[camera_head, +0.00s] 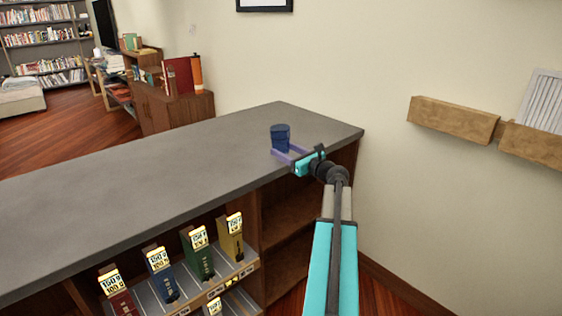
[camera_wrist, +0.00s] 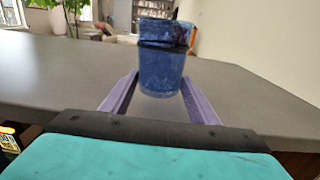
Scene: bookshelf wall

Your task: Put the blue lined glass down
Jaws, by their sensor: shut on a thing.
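The blue lined glass (camera_head: 280,137) is a dark blue tumbler, upright near the far right end of the grey counter top (camera_head: 150,185). In the wrist view the glass (camera_wrist: 161,62) stands between the tips of the two purple fingers, with a dark band around its upper part. My gripper (camera_head: 283,152) reaches in from the right edge of the counter and is shut on the glass. The fingers lie low, close over the counter (camera_wrist: 250,95). I cannot tell whether the base of the glass touches the surface.
The counter is bare to the left of the glass. Boxes with price tags (camera_head: 200,255) fill shelves below its front edge. A wall with wooden ledges (camera_head: 453,119) is at the right. A low wooden cabinet (camera_head: 178,108) with books stands behind the counter.

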